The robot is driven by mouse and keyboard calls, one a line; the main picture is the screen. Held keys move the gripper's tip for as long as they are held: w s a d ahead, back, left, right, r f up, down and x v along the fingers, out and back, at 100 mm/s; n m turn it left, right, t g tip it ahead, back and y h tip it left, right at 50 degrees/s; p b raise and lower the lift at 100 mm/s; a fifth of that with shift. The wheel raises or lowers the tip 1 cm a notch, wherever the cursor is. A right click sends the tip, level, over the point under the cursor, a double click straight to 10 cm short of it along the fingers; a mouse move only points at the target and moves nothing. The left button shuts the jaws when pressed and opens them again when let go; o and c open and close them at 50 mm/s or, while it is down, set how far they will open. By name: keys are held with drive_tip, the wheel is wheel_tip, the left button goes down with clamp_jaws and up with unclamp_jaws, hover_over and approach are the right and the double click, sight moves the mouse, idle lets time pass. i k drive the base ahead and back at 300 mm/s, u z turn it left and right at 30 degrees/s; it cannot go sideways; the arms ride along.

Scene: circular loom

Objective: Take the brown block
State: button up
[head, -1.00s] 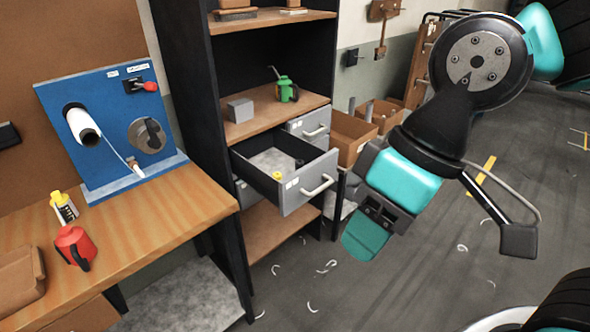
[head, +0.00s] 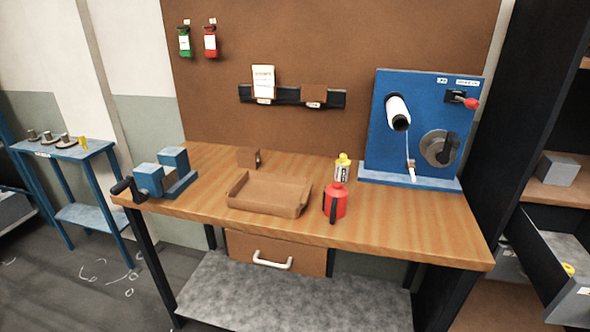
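A small brown block (head: 248,157) stands on the wooden workbench (head: 420,222), near its back edge. It is just behind the brown tray (head: 268,207) and apart from the blue vise (head: 166,176) to its left. Another small brown piece (head: 314,94) sits on the black wall rail above the bench. My gripper is not in the head view now.
A red can (head: 336,201) and a yellow-topped bottle (head: 343,166) stand right of the tray. A blue panel (head: 416,125) with a white roll stands at the bench's right. An open drawer (head: 572,262) juts from the shelf at far right.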

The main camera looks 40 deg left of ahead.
sight(246, 157)
drive_tip(key=u, duration=1.8)
